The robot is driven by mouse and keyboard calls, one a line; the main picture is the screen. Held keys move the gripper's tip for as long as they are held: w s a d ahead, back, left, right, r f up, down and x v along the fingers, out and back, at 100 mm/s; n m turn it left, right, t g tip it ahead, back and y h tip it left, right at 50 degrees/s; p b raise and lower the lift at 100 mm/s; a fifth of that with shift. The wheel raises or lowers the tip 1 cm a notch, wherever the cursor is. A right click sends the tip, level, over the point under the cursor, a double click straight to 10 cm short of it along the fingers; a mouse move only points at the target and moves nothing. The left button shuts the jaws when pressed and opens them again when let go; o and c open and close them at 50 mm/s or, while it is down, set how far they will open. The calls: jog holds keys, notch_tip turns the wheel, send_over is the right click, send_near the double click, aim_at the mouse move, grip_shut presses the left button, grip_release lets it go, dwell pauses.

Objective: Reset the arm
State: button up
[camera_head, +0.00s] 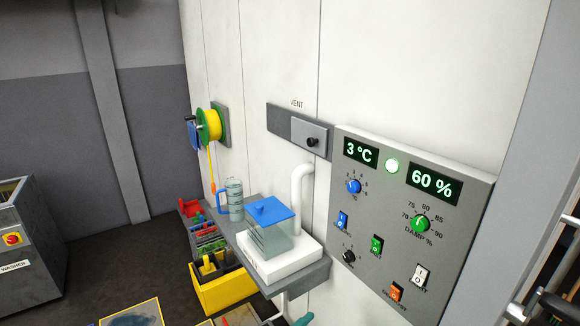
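Neither my arm nor my gripper can be made out in the head view. A wall control panel (389,205) fills the right middle. Below are a blue knob (354,187), a green knob (420,224), a black knob (348,256) and several rocker switches in blue, green, orange and white. A grey vent slide (310,135) with a dark knob sits at the panel's upper left, under the word VENT.
A wall shelf (316,279) holds a blue-lidded clear box (273,236) on a white base. A jug (234,196), tool trays, a yellow bin (226,288) and a hose reel (210,126) are left of it. A washer (24,248) stands far left. Dark and metal parts show at the right edge.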

jog(key=s+a+f+m+y, duration=0.1)
jog(key=s+a+f+y, duration=0.2)
jog(key=s, duration=0.5)
jog(key=s+a+f+m+y, duration=0.1)
jog(key=s+f+y, duration=0.1)
jog(key=s+f, duration=0.45)
jog(key=s+a+f+m+y, duration=0.1)
jog(key=s+a+f+y, duration=0.15)
jog(key=s, duration=0.75)
jog(key=s+d+r+m+t+y, duration=0.1)
jog(key=s+r+m+t+y, duration=0.1)
jog(key=s+r+m, duration=0.8)
jog(key=s+r+t, duration=0.1)
jog(key=s+r, duration=0.7)
jog(key=s, duration=0.3)
jog(key=shift+s+d+t, duration=0.2)
jog(key=shift+s+t, duration=0.1)
jog(key=shift+s, duration=0.05)
